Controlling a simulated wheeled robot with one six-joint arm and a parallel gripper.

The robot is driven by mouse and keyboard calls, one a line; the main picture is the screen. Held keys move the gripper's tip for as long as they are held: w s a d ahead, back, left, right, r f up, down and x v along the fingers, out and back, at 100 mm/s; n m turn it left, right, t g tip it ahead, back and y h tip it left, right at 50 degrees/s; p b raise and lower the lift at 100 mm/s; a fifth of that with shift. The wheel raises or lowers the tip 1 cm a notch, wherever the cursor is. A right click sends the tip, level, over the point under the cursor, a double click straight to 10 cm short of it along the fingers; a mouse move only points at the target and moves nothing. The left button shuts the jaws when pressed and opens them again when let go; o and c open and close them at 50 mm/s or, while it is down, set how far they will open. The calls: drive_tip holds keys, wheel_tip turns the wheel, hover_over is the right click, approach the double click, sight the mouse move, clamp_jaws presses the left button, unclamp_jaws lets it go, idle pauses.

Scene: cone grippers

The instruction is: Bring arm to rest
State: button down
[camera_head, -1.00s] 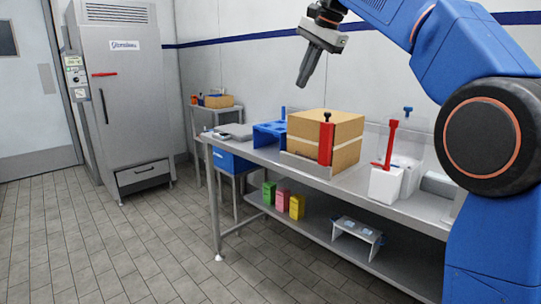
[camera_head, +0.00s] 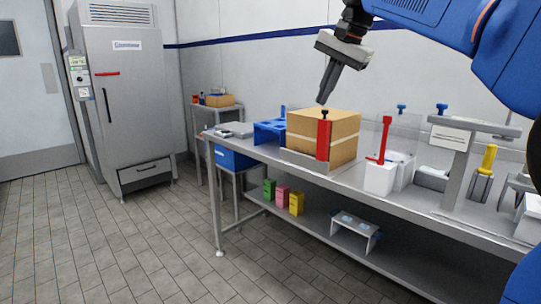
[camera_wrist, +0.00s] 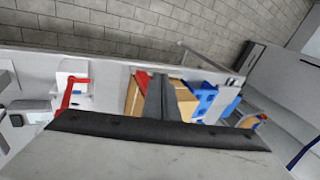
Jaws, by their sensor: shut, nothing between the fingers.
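My gripper (camera_head: 322,101) is shut and empty in the head view. It points down and hangs just above the cardboard box (camera_head: 345,137) on the steel bench, in front of the wall. Its closed fingers (camera_wrist: 162,98) also show in the wrist view, over the box. My blue arm (camera_head: 440,25) reaches in from the upper right. I cannot tell exactly how far the fingertips are from the box top.
The steel bench (camera_head: 400,203) holds a red tool (camera_head: 324,140) at the box, a blue rack (camera_head: 270,132), a white block with a red handle (camera_head: 380,178) and a yellow-topped item (camera_head: 488,160). Coloured boxes (camera_head: 283,196) sit on the lower shelf. The tiled floor (camera_head: 110,245) at left is clear.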

drive_tip(key=s+d+f+n+h, duration=0.1)
drive_tip(key=s+d+f, duration=0.4)
drive_tip(key=s+f, duration=0.6)
drive_tip(key=s+d+f+n+h, duration=0.1)
drive_tip(key=s+d+f+n, duration=0.3)
drive_tip(key=s+f, duration=0.8)
drive_tip(key=s+d+f+n+h, duration=0.1)
drive_tip(key=s+d+f, duration=0.4)
drive_tip(key=s+f, duration=0.6)
wheel_tip(320, 180, down, 5)
drive_tip(key=shift+s+d+r+n+t, duration=0.2)
drive_tip(key=shift+d+n+t, duration=0.2)
drive_tip(key=shift+n, duration=0.5)
